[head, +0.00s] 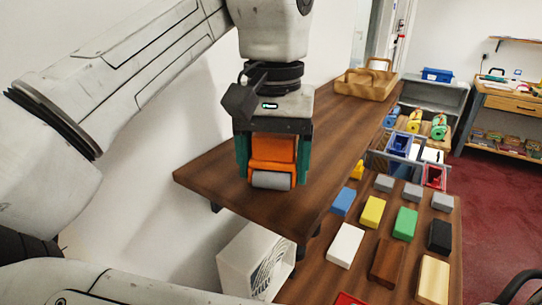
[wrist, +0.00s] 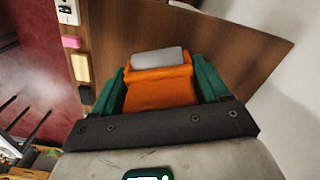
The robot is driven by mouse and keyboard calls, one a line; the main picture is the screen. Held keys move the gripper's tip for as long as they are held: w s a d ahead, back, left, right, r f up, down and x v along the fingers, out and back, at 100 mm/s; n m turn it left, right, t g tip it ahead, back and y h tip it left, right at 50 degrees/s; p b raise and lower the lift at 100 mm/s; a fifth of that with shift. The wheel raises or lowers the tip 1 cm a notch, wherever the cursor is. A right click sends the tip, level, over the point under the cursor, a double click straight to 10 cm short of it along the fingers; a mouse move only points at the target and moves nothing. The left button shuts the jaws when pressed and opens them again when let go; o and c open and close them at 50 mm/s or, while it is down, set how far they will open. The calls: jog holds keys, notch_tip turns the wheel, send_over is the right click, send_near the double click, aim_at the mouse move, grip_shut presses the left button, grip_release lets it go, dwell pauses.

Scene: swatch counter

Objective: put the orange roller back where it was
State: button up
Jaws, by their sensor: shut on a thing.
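The orange roller (head: 272,149), an orange block-like body with a light grey end, is between the green fingers of my gripper (head: 271,165) in the head view. My gripper is shut on it from both sides and points down over the wooden shelf (head: 330,125). In the wrist view the orange roller (wrist: 158,92) lies between the green fingers of my gripper (wrist: 160,85), its grey end towards the wood. I cannot tell whether the grey end touches the shelf.
A wooden basket (head: 366,84) stands at the shelf's far end. A lower board to the right carries several coloured blocks, among them a green block (head: 405,223) and a white block (head: 346,245). A white box (head: 256,262) stands below the shelf. The shelf between my gripper and the basket is clear.

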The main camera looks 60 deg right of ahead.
aim_at(274, 135)
jog(key=shift+f, duration=0.25)
jog(key=shift+f, duration=0.15)
jog(key=shift+s+f, duration=0.1)
jog(key=shift+f, duration=0.2)
jog(key=c, duration=0.4)
jog(key=o, duration=1.4)
jog(key=shift+f, duration=0.15)
notch_tip(274, 135, up, 14)
jog(key=shift+f+b, duration=0.15)
jog(key=shift+b, duration=0.15)
